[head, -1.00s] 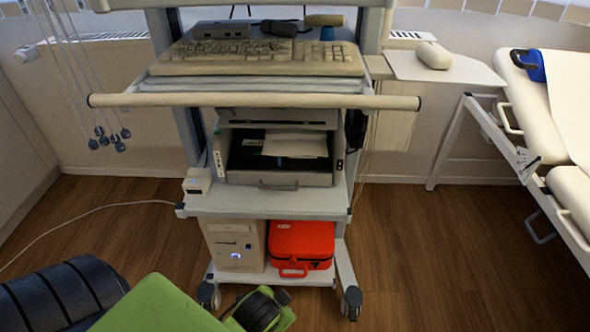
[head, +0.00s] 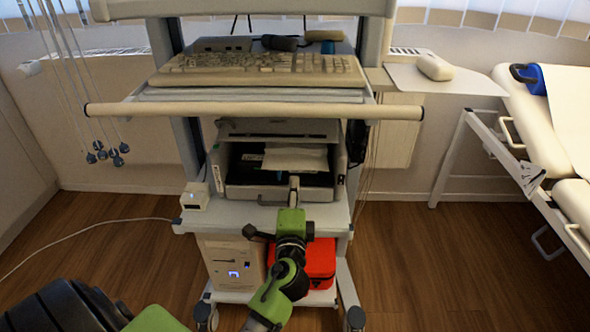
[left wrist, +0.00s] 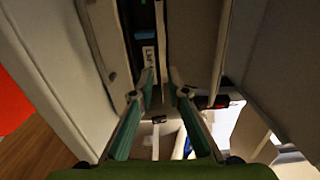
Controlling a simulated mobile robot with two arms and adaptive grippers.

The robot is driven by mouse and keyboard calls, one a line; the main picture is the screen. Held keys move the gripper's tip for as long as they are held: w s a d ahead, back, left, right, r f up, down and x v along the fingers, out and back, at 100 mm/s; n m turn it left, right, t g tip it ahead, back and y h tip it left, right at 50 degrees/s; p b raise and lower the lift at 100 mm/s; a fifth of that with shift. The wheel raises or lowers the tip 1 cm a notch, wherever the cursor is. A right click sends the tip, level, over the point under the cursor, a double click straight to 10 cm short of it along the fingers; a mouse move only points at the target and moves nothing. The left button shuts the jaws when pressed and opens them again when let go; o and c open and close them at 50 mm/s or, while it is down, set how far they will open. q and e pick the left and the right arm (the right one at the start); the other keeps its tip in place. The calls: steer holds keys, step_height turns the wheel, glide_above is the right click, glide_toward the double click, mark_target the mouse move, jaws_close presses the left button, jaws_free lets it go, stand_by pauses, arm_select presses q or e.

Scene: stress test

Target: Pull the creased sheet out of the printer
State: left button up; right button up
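The printer (head: 236,191) stands on the middle shelf of the cart with its front open. A pale creased sheet (head: 295,157) lies inside the opening, over the dark interior. My left gripper (head: 294,184) reaches up from below to the front of the printer, its tips near the front edge and just below the sheet. In the left wrist view its two fingers (left wrist: 163,76) stand apart with a gap between them, and I see no sheet held there. Whether the tips touch the printer I cannot tell. My right gripper is not in view.
Above the printer are a pale rail (head: 250,111) and a keyboard (head: 262,72). Below are a white computer case (head: 230,265) and a red case (head: 320,262), partly behind my arm. A small white box (head: 195,196) sits left of the printer. A bed (head: 540,130) stands at right.

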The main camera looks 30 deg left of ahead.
arm_select(q)
steer(key=x, duration=0.6)
steer(key=shift+w+a, duration=0.3)
steer(key=shift+w, duration=0.15)
steer(key=shift+w+a, duration=0.1)
steer(key=shift+w, duration=0.05)
jaws_close()
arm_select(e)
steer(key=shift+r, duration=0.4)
arm_select(q)
steer(key=shift+r, duration=0.1)
